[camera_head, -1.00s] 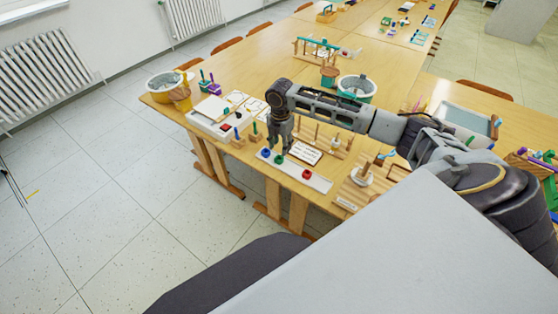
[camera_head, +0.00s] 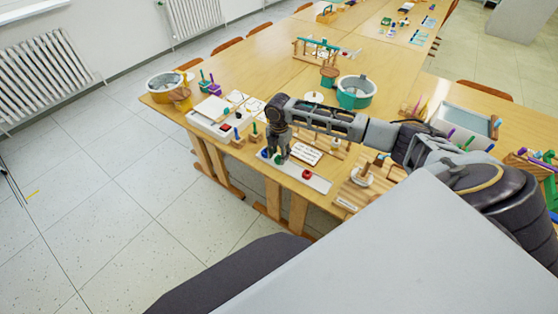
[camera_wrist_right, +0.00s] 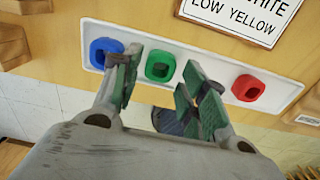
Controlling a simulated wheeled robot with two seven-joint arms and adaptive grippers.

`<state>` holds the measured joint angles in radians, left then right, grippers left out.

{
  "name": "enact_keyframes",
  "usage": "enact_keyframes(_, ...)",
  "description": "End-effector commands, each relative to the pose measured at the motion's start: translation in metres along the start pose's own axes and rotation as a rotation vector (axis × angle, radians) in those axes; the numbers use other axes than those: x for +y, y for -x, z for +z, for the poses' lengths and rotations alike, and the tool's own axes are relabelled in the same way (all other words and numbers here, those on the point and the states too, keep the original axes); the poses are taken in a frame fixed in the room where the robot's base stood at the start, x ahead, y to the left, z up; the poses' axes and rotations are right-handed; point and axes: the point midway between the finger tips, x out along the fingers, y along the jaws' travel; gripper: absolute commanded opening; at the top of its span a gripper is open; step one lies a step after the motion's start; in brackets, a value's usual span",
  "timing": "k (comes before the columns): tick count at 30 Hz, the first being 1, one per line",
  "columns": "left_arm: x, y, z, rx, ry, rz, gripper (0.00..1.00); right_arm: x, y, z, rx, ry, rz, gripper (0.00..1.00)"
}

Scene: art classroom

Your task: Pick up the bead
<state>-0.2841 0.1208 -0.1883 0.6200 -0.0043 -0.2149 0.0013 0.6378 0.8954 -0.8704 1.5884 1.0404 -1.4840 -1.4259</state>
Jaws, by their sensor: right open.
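Three beads sit in a row on a white strip (camera_wrist_right: 213,74) at the table's front edge. The blue bead (camera_wrist_right: 104,50) is at the left, the green bead (camera_wrist_right: 160,61) in the middle and the red bead (camera_wrist_right: 247,87) at the right in the right wrist view. The red bead (camera_head: 306,174) also shows in the head view. My right gripper (camera_wrist_right: 157,80) is open, its two green-padded fingers on either side of the green bead. Nothing is held. In the head view, my right gripper (camera_head: 279,156) points down over the strip. My left gripper is not in view.
A printed card (camera_head: 305,152) lies behind the strip. A white tray (camera_head: 211,126) is to the left, and a wooden pegged stand (camera_head: 357,187) to the right. A teal tub (camera_head: 356,92) stands farther back on the table.

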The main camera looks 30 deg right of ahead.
Motion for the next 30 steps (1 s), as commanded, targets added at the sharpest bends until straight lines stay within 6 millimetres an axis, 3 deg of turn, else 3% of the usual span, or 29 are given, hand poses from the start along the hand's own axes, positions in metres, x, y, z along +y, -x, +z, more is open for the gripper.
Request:
enact_keyframes(7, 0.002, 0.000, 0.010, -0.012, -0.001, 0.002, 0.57, 0.000, -0.021, 0.000, 0.000, -0.001, -0.001, 0.43)
enact_keyframes(22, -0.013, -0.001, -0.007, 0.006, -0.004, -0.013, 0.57, 0.000, -0.023, 0.000, 0.000, 0.000, 0.000, 0.43)
enact_keyframes(27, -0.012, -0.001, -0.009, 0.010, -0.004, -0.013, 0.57, 0.000, -0.023, 0.000, 0.000, 0.000, 0.000, 0.21)
enact_keyframes(30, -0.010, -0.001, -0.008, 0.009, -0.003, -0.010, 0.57, 0.000, -0.023, 0.000, -0.001, 0.000, 0.000, 0.21)
